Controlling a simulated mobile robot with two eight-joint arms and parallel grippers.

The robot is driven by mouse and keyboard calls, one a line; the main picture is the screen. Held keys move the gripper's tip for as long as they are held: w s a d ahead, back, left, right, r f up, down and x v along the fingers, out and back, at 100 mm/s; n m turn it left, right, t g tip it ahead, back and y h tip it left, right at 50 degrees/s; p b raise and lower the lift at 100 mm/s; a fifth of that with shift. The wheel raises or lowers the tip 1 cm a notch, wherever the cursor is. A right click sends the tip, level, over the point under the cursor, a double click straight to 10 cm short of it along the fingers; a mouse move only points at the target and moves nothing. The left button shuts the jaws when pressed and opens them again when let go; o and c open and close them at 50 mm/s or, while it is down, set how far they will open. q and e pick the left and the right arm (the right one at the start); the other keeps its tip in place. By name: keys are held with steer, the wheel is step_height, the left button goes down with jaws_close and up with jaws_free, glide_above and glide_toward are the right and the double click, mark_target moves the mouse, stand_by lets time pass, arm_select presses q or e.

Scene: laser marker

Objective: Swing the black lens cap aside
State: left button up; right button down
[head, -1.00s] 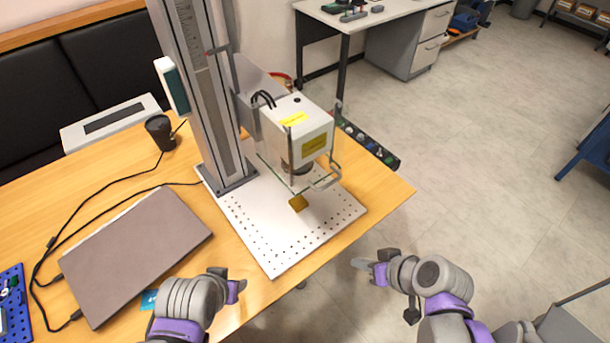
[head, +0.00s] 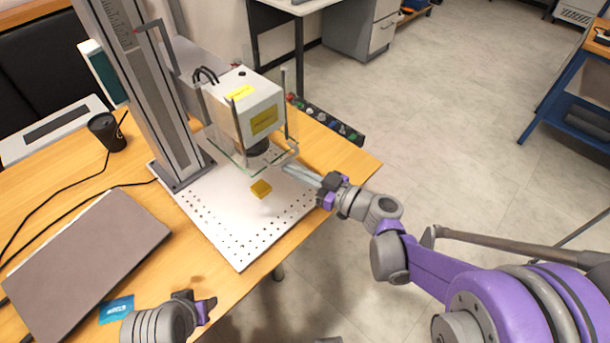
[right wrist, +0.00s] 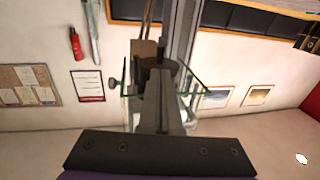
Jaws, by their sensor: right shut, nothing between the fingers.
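The black lens cap (head: 257,148) sits on the underside of the white laser head (head: 247,106), above the perforated plate. In the right wrist view a dark round part (right wrist: 168,72), which looks like the lens area, shows above the fingers. My right gripper (head: 290,168) is shut and empty. Its fingertips reach in beside the clear guard below the laser head; whether they touch the cap I cannot tell. My left gripper (head: 208,305) is at the table's front edge, away from the machine; its opening is unclear.
A clear guard (head: 240,160) with a metal handle (head: 284,152) surrounds the lens area. A control strip (head: 330,122) lies behind, and a laptop (head: 85,262) at left.

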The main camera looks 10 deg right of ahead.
steer(key=x, duration=0.8)
steer(key=shift+w, duration=0.1)
